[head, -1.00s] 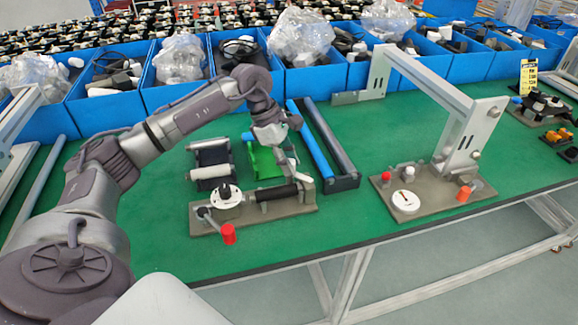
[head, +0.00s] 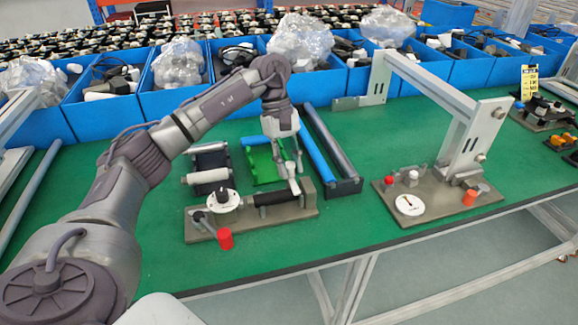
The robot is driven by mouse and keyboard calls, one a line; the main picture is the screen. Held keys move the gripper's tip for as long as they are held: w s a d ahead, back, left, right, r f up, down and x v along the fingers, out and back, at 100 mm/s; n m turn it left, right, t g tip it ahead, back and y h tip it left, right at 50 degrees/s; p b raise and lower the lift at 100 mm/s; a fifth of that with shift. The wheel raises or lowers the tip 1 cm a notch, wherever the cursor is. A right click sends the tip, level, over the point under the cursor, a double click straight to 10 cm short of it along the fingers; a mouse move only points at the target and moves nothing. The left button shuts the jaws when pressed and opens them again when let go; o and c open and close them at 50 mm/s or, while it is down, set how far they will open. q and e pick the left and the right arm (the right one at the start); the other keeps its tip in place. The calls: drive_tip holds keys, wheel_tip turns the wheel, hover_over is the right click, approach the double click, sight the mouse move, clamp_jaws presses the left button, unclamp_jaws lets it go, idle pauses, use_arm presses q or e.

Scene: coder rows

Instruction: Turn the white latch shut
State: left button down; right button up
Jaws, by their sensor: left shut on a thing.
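The near-left fixture has a grey-brown base plate (head: 266,219). It carries a white round disc (head: 224,201) with a black knob, a black roller (head: 272,198), and a red knob (head: 225,239) at the front. My left gripper (head: 293,184) points down at the right end of the black roller. Its fingers are shut on a small pale part there, which looks like the white latch; the fingers hide most of it, and its angle cannot be told. My right gripper is not in view.
A second fixture (head: 432,207) with a metal arch stands to the right. Behind my gripper lie a green holder (head: 262,163), a blue tube (head: 314,145) and a dark tube (head: 335,142). Blue bins (head: 178,99) line the back. The green table is clear between the fixtures.

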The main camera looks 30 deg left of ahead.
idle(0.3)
use_arm(q)
drive_tip(key=c, duration=0.9)
unclamp_jaws()
drive_tip(key=v, duration=1.2)
drive_tip(key=shift+d, duration=0.15)
